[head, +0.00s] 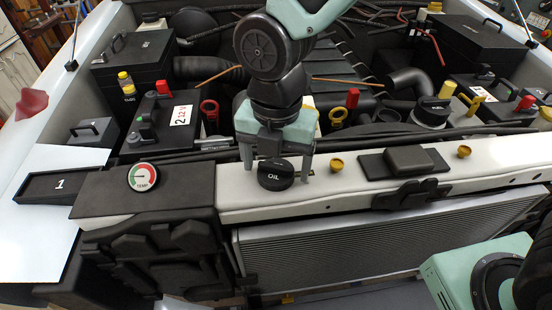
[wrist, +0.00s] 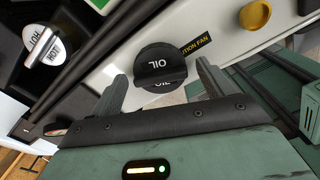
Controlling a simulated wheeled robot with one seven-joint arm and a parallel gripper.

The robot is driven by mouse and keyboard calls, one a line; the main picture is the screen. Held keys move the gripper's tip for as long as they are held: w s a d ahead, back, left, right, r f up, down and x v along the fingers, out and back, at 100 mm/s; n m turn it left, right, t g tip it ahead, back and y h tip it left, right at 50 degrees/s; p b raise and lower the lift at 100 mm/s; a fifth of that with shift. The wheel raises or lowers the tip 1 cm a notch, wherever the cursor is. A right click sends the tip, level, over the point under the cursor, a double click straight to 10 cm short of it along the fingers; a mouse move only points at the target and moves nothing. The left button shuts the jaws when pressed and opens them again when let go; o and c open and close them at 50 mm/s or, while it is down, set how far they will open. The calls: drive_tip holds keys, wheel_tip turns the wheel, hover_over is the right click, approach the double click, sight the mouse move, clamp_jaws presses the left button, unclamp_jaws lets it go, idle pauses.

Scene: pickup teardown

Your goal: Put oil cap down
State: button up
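The oil cap (head: 275,174) is a round black cap with a raised grip bar and white "OIL" lettering. It appears to rest upright on the white front panel (head: 350,180) of the engine bay. The cap also shows in the wrist view (wrist: 160,66), just beyond the fingertips. My gripper (head: 277,166) points down over the cap, with one finger on each side. In the wrist view my gripper (wrist: 160,85) is open, and gaps show between both fingers and the cap.
Yellow caps (head: 337,164) and a black latch block (head: 402,160) are to the right on the panel. A round temperature gauge (head: 142,176) and a black tray marked 1 (head: 60,185) are to the left. A battery (head: 165,120) and hoses lie behind.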

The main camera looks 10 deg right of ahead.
sight(276, 165)
wheel_tip(276, 165, up, 12)
drive_tip(key=b, duration=0.2)
drive_tip(key=s+d+f+m, duration=0.4)
drive_tip(key=s+f+m, duration=0.1)
drive_tip(key=m, duration=0.6)
drive_tip(key=s+d+f+m, duration=0.4)
drive_tip(key=s+f+m, duration=0.1)
drive_tip(key=m, duration=0.7)
drive_tip(key=shift+s+f+y, duration=0.3)
drive_tip(key=shift+s+f, duration=0.05)
drive_tip(key=shift+s, duration=0.3)
